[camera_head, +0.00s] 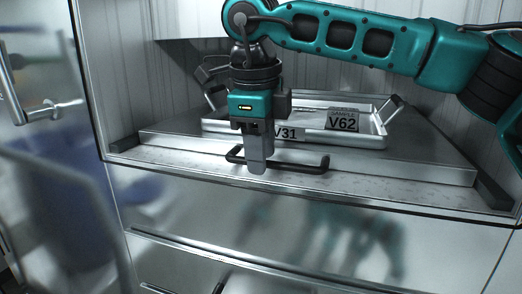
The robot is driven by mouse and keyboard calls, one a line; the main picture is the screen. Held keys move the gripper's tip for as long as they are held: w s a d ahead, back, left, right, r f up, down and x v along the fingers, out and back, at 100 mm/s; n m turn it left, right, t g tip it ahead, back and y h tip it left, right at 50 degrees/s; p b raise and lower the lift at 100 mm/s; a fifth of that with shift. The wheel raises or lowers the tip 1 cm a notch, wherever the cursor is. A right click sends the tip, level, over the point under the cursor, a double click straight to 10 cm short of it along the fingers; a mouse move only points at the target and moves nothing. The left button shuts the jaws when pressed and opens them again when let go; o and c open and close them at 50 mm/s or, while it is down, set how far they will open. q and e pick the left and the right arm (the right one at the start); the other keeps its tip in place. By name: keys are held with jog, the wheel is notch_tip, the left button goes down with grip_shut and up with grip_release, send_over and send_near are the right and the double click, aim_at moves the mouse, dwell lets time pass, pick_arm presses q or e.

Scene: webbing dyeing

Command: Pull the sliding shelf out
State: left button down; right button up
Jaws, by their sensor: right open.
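The sliding shelf (420,166) is a flat metal plate inside an open metal cabinet bay. A dark bar handle (302,169) is fixed along its front edge. My right gripper (257,168) points down at the left part of the handle, with its fingers in front of and overlapping the bar. The fingers are open, and whether they touch the bar cannot be told. A metal tray (220,126) with raised handles stands on the shelf, with labels reading V31 and V62. My right arm hides part of the tray. My left gripper is not in view.
Metal drawer fronts (180,205) lie below the bay. A dark side rail (495,192) borders the shelf at right. At left is a glossy door with a metal handle (18,100). The space in front of the shelf looks clear.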

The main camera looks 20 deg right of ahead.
grip_shut()
dwell(0.3)
dwell(0.4)
